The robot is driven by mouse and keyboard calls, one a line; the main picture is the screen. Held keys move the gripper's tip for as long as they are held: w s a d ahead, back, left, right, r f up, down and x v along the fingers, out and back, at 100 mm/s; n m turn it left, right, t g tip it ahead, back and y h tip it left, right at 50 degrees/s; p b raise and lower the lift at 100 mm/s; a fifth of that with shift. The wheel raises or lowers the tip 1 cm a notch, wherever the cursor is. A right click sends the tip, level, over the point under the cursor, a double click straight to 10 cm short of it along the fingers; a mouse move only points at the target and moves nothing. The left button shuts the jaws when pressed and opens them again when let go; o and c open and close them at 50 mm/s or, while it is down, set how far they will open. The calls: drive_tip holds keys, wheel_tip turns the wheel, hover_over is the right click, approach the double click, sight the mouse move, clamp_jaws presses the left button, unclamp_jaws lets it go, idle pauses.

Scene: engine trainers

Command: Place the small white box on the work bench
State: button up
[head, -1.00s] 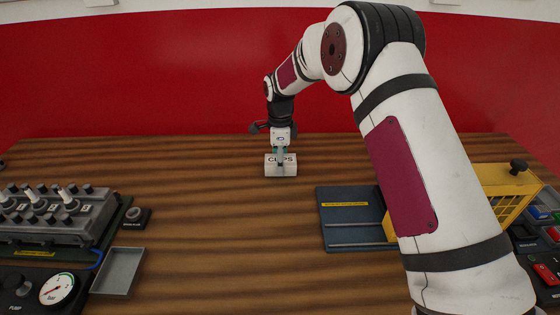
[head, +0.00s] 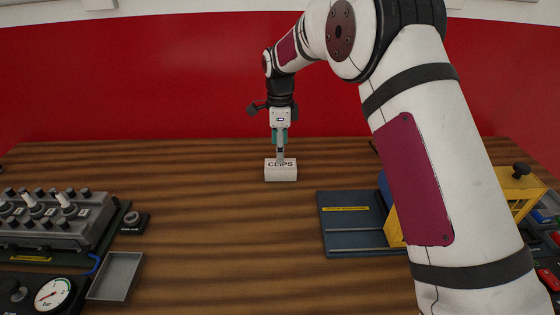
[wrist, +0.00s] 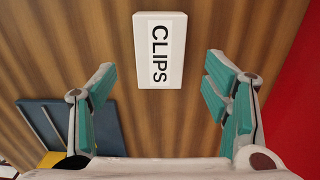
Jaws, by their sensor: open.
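The small white box (head: 281,173), labelled CLIPS, rests on the wooden work bench (head: 200,220), towards its back middle. In the wrist view the box (wrist: 159,68) lies ahead of my gripper, roughly centred between the fingers and beyond their tips. My gripper (head: 281,155) is over the box in the head view. In the wrist view my gripper (wrist: 160,72) has its two teal-padded fingers spread wide apart, with nothing between the pads. The fingers do not appear to touch the box.
A blue-grey plate (head: 350,238) with a yellow label lies right of centre, beside a yellow frame (head: 515,190). A valve block (head: 50,220), pressure gauge (head: 52,294) and shallow grey tray (head: 116,276) stand at left. The bench around the box is clear.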

drive_tip(key=s+d+r+n, duration=0.2)
drive_tip(key=s+d+r, duration=0.15)
drive_tip(key=r, duration=0.45)
drive_tip(key=s+d+r+n, duration=0.2)
drive_tip(key=s+d+r, duration=0.15)
drive_tip(key=r, duration=0.35)
drive_tip(key=s+d+r+n+t, duration=0.1)
drive_tip(key=s+d+r+n, duration=0.2)
drive_tip(key=s, duration=0.4)
drive_tip(key=s+d+r+n+t, duration=0.1)
drive_tip(key=s+d+r+n, duration=0.15)
drive_tip(key=s, duration=0.35)
drive_tip(key=s+d+f+n, duration=0.1)
drive_tip(key=s+d+n, duration=0.1)
drive_tip(key=s, duration=0.5)
drive_tip(key=s+d+f+n+t, duration=0.1)
drive_tip(key=s+d+f+n, duration=0.1)
drive_tip(key=s, duration=0.6)
drive_tip(key=s+d+f+n, duration=0.1)
drive_tip(key=s+n, duration=0.3)
drive_tip(key=s, duration=0.3)
drive_tip(key=shift+s+d+f+t, duration=0.15)
drive_tip(key=shift+d+f+t, duration=0.15)
drive_tip(key=shift+d, duration=0.1)
drive_tip(key=shift+n, duration=0.25)
